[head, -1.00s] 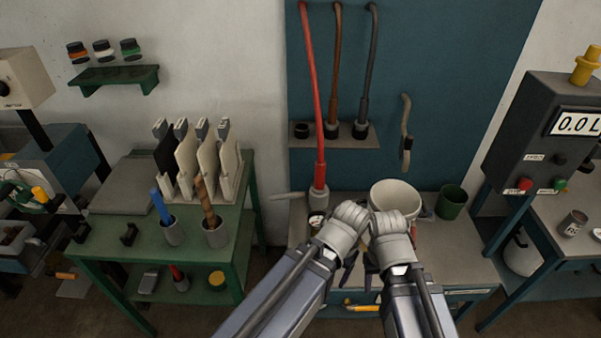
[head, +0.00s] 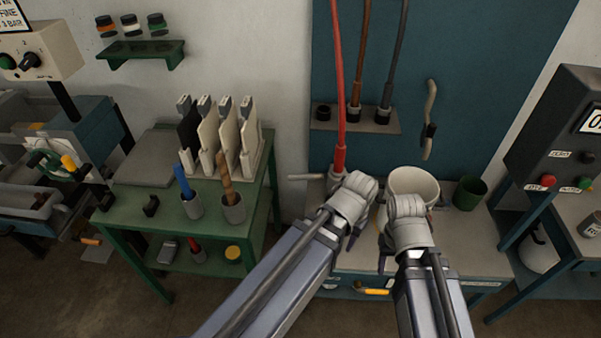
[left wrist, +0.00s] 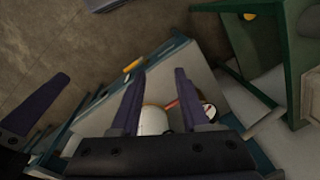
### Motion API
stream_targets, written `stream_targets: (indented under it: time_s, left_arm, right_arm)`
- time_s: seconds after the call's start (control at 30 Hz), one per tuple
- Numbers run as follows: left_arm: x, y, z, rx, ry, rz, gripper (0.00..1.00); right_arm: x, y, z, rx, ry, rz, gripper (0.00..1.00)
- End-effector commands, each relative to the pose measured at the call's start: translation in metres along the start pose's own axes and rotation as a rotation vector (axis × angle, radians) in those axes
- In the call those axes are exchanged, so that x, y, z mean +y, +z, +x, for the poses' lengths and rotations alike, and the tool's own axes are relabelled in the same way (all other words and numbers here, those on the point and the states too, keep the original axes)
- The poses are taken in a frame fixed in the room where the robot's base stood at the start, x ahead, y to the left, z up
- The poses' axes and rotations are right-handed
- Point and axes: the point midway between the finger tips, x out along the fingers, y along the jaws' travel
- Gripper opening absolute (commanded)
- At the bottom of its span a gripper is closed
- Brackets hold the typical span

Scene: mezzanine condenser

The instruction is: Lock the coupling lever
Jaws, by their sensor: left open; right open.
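A red hose (head: 339,80) hangs down the blue panel to a grey coupling (head: 337,176) on the bench. A short grey lever (head: 312,177) sticks out to the left of the coupling, roughly level. My left gripper (head: 352,242) is in front of the bench, just right of and below the coupling, and its hand hides part of the bench. In the left wrist view its two fingers (left wrist: 160,74) are apart with nothing between the tips. My right gripper (head: 388,264) is beside it, in front of the white bucket (head: 414,182), with a dark finger showing. The lever is not clearly visible in the left wrist view.
A brown hose (head: 361,60) and a dark hose (head: 394,60) hang in a rack (head: 350,124) behind. A green cup (head: 469,193) stands right of the bucket. A green table (head: 262,195) with upright plates stands left. Floor shows between table and bench.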

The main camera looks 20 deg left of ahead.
Motion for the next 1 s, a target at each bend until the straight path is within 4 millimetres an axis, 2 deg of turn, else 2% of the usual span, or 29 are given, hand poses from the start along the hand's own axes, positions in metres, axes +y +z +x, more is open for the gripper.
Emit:
stream_targets:
  time_s: [0.03, 0.17, 0.3, 0.37, 0.4, 0.53, 0.7, 1.0]
  left_arm:
    - [-0.019, -0.017, -0.016, 0.025, 0.008, -0.05, 0.38]
    - [-0.07, -0.052, -0.037, 0.107, 0.027, -0.181, 0.23]
    - [-0.131, -0.081, -0.058, 0.194, 0.037, -0.318, 0.08]
    - [-0.156, -0.09, -0.066, 0.228, 0.039, -0.37, 0.01]
    - [-0.172, -0.094, -0.07, 0.249, 0.039, -0.402, 0.0]
    - [-0.214, -0.104, -0.082, 0.304, 0.038, -0.486, 0.0]
    - [-0.245, -0.108, -0.09, 0.345, 0.034, -0.544, 0.0]
    - [-0.252, -0.109, -0.09, 0.355, 0.033, -0.558, 0.0]
  right_arm:
    - [0.002, 0.001, -0.017, 0.0, 0.0, 0.001, 0.5]
    - [0.004, 0.002, -0.041, 0.0, -0.001, 0.004, 0.5]
    - [0.006, 0.004, -0.063, 0.0, -0.002, 0.007, 0.5]
    - [0.006, 0.004, -0.071, 0.0, -0.002, 0.008, 0.5]
    - [0.007, 0.004, -0.076, 0.0, -0.002, 0.009, 0.5]
    - [0.008, 0.005, -0.087, 0.0, -0.002, 0.011, 0.5]
    - [0.009, 0.005, -0.094, 0.0, -0.003, 0.012, 0.5]
    - [0.009, 0.005, -0.094, 0.0, -0.003, 0.012, 0.5]
